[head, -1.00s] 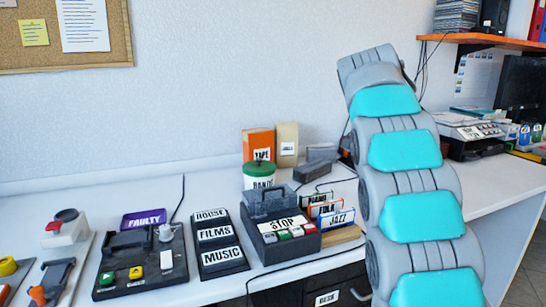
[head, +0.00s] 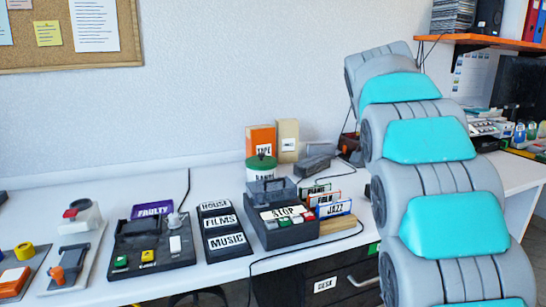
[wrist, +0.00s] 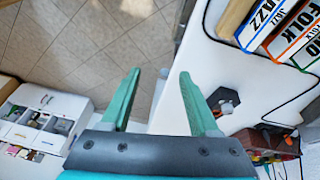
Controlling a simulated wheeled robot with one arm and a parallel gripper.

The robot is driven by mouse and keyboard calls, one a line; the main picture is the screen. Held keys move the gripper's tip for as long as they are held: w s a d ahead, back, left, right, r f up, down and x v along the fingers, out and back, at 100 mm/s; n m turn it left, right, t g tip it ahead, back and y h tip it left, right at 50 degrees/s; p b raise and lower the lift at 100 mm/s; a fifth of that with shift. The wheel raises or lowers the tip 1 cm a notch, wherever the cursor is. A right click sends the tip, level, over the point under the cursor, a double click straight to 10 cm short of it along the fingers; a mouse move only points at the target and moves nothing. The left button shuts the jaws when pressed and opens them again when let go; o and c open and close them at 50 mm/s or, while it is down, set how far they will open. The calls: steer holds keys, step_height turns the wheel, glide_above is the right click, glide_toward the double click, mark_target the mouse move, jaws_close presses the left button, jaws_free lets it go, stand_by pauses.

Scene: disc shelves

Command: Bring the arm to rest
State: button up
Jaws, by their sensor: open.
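My gripper (wrist: 160,95) shows in the wrist view with its two green fingers spread apart and nothing between them. It hangs over the edge of the white desk (wrist: 170,105), with tiled floor (wrist: 95,45) beyond the fingertips. In the head view my grey and turquoise arm rises on the right side, and the gripper itself is out of sight. The arm hides part of the desk and the things behind it.
Jazz, folk and piano cards (head: 333,208) stand in a rack at the desk's middle, beside the STOP player (head: 283,215). HOUSE, FILMS and MUSIC labels (head: 222,225) lie left of it. A purple FAULTY tray (head: 152,209) and a drawer unit (head: 325,285) also show.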

steer(key=s+a+f+n+y, duration=0.1)
steer(key=s+a+f+n, duration=0.3)
steer(key=s+f, duration=0.3)
steer(key=s+a+f+n+g+y, duration=0.1)
steer(key=s+a+f+n, duration=0.3)
steer(key=s, duration=1.3)
steer(key=s+a+f+n+g+y, duration=0.1)
steer(key=s+a+f+n+y, duration=0.1)
steer(key=s+f, duration=0.8)
steer(key=s+a+n, duration=0.1)
steer(key=s+n, duration=0.1)
steer(key=s, duration=0.1)
steer(key=shift+a, duration=0.4)
steer(key=shift+w+f, duration=0.1)
steer(key=shift+f, duration=0.1)
